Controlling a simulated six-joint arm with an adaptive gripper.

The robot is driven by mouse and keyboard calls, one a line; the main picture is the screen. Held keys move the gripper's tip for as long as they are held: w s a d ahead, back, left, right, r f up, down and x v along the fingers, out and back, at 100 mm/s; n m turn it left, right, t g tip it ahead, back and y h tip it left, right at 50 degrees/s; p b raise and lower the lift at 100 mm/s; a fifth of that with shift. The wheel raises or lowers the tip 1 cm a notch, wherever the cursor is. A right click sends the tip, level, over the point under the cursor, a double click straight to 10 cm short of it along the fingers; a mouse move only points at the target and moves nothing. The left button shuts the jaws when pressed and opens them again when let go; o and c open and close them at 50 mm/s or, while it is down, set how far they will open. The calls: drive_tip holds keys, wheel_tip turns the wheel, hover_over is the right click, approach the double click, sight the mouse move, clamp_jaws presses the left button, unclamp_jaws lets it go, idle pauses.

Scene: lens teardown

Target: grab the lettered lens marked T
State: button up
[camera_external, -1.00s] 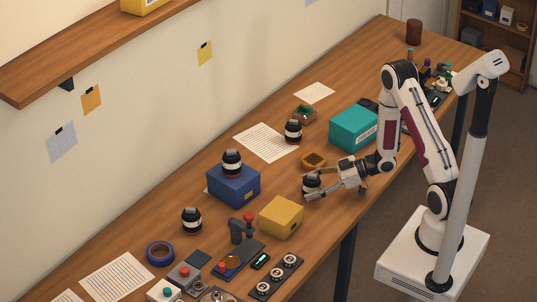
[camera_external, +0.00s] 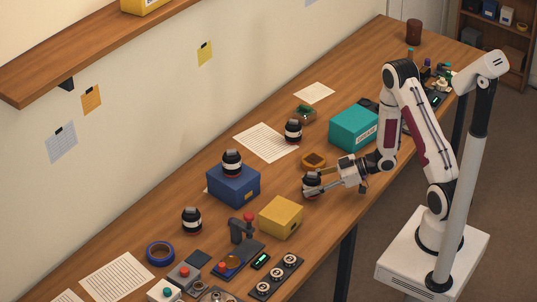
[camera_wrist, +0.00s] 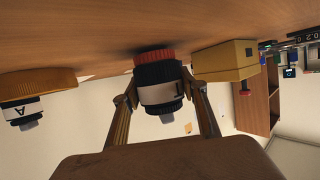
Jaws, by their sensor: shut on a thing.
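A black lens (camera_external: 311,180) with a white label band and a red ring stands near the front edge of the table. My gripper (camera_external: 314,187) is shut on it from the right side. In the wrist view the table is at the top, and the held lens (camera_wrist: 156,74) sits between both fingertips (camera_wrist: 160,92). Its red-ringed end is at the table surface. Its label carries a dark letter at the edge, turned partly away, so I cannot read it surely. Another lens (camera_wrist: 22,112) in the wrist view shows the letter A.
Other lenses stand at the back (camera_external: 293,131), on the blue box (camera_external: 233,187) and at the left (camera_external: 192,220). A yellow box (camera_external: 281,217) is to the left, a teal box (camera_external: 354,128) behind.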

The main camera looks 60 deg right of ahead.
drive_tip(key=shift+r, duration=4.75)
